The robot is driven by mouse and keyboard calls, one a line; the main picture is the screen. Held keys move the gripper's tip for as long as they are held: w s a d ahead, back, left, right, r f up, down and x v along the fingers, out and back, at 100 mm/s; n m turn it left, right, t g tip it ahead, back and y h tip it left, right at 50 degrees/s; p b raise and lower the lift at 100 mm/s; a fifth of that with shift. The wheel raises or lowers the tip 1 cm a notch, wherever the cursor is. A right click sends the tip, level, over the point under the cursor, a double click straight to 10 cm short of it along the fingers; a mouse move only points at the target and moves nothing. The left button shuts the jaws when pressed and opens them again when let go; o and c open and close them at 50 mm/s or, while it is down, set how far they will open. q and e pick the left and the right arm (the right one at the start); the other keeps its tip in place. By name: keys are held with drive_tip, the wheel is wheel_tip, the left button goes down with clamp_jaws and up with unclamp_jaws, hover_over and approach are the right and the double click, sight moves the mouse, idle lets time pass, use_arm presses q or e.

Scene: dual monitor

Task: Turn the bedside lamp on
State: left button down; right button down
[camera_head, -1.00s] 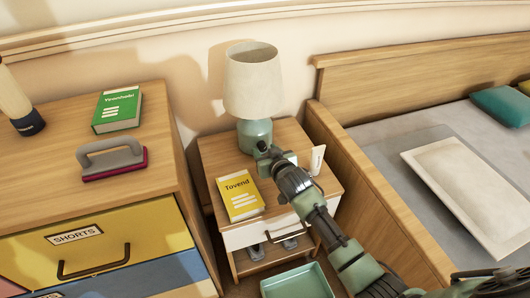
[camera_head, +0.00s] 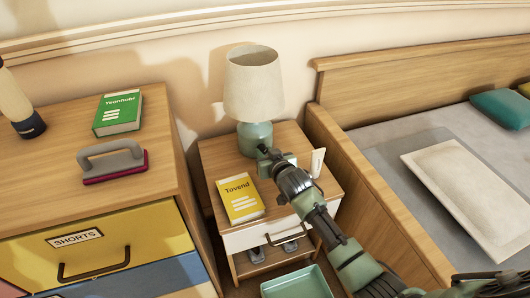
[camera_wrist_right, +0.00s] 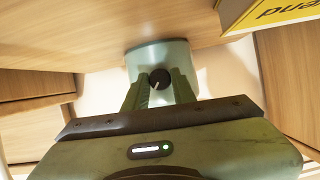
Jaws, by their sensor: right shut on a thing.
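The bedside lamp has a cream shade (camera_head: 253,85) and a teal base (camera_head: 254,136). It stands on the wooden nightstand (camera_head: 217,153), and its shade shows no clear glow. My right gripper (camera_head: 266,153) is at the front of the lamp base. In the right wrist view, the round dark knob (camera_wrist_right: 159,79) on the lamp base (camera_wrist_right: 148,55) sits between the fingertips of my right gripper (camera_wrist_right: 159,88), which is shut on it. The gripper hides the knob in the head view. My left gripper is not in view.
A yellow book (camera_head: 240,200) lies on the nightstand left of my arm. A small white upright item (camera_head: 318,162) stands to the right of it. A dresser (camera_head: 50,175) is on the left, a bed (camera_head: 385,215) on the right. A teal tray (camera_head: 297,283) is below.

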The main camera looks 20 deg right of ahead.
drive_tip(key=shift+d+m+y+p, duration=0.2)
drive_tip(key=shift+m+y+p, duration=0.6)
drive_tip(key=shift+m+p, duration=0.35)
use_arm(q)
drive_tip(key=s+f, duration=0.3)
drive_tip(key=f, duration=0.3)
use_arm(e)
drive_tip(key=shift+m+y, duration=0.3)
drive_tip(key=shift+m, duration=0.05)
drive_tip(key=shift+f+m+b, duration=0.15)
drive_tip(key=shift+m+b, duration=0.15)
drive_tip(key=shift+b, duration=0.1)
drive_tip(key=m+y+b, duration=0.1)
drive_tip(key=m+b, duration=0.1)
drive_tip(key=shift+d+f+y+b, duration=0.1)
drive_tip(key=shift+y+b, duration=0.2)
drive_tip(key=shift+b, duration=0.05)
drive_tip(key=shift+m+t+y+b, duration=0.35)
drive_tip(key=shift+m+b, duration=0.45)
drive_tip(key=shift+b, duration=0.45)
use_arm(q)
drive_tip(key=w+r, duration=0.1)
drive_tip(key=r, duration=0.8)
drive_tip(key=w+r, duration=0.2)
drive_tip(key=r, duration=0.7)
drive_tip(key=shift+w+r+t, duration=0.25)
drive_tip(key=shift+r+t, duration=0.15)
